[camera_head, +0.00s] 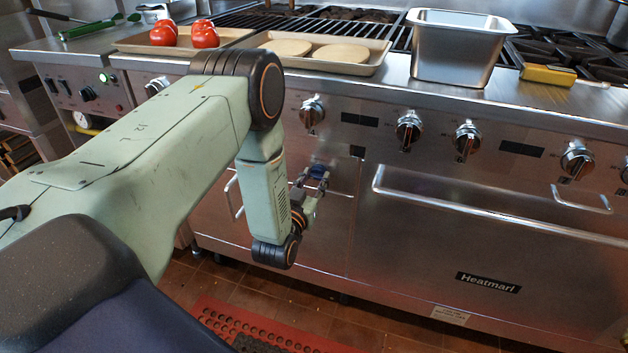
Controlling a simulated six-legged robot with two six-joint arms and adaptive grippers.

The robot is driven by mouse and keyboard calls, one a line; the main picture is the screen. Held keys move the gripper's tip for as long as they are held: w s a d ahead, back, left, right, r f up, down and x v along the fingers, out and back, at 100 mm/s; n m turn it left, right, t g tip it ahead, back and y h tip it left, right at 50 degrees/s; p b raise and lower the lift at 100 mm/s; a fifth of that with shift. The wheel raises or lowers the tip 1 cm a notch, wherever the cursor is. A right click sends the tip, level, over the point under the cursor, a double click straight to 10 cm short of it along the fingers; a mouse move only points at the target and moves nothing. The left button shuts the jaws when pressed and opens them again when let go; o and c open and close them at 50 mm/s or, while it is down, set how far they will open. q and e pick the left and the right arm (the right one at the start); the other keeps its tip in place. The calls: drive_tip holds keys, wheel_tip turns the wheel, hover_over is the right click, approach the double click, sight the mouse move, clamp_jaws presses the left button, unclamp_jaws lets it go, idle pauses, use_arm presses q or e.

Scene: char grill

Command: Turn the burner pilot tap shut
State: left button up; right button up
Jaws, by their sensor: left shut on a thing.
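My right gripper is not in view.
Chrome knobs (312,111) line the panel above the tap. The oven door handle (480,208) sticks out to the right. On the ledge above stand a tray with flat rounds (368,66), a steel pan (455,55) and several tomatoes (205,38).

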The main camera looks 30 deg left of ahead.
use_arm(q)
drive_tip(key=shift+c, duration=1.4)
drive_tip(key=m+p, duration=0.3)
drive_tip(key=shift+m, duration=0.4)
drive_tip(key=m+p, duration=0.2)
drive_tip(key=m, duration=0.2)
drive_tip(key=shift+d+m+p, duration=0.1)
drive_tip(key=shift+m+p, duration=0.2)
drive_tip(key=shift+p, duration=0.05)
drive_tip(key=m+p, duration=0.2)
drive_tip(key=m, duration=0.3)
drive_tip(key=shift+f, duration=0.1)
drive_tip(key=shift+f+m+p, duration=0.1)
drive_tip(key=shift+m+p, duration=0.8)
drive_tip(key=shift+m, duration=1.4)
drive_tip(key=o, duration=1.1)
